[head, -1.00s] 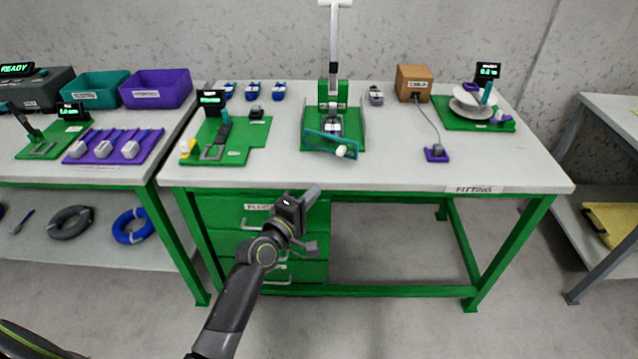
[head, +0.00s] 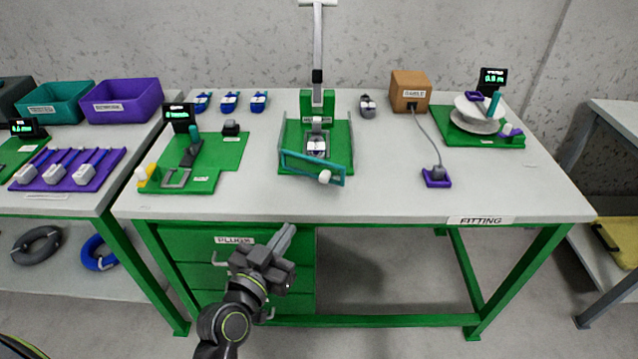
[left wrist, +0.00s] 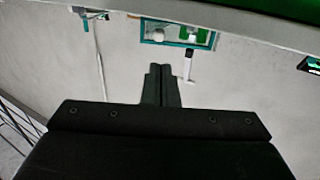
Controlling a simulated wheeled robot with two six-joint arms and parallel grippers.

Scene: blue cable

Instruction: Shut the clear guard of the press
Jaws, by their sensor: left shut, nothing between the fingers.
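The press (head: 318,110) stands on a green base at the back middle of the bench, its long white-topped lever (head: 318,40) upright. Its clear guard (head: 300,162) has a teal frame and a white knob (head: 324,177). The guard slants across the front of the base, its right end nearer to me. A grey part sits behind it in the press. My left gripper (head: 284,240) is shut and empty, in front of the bench edge, below and apart from the guard. In the left wrist view its closed fingers (left wrist: 160,85) show below the teal guard frame (left wrist: 178,45). My right gripper is out of view.
A green fixture (head: 200,160) lies left of the press. A brown box (head: 410,90) with a cable to a purple block (head: 437,177) stands right. Several blue connectors (head: 230,101) lie behind. The bench front (head: 390,205) is clear. Drawers with handles (head: 230,240) are below.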

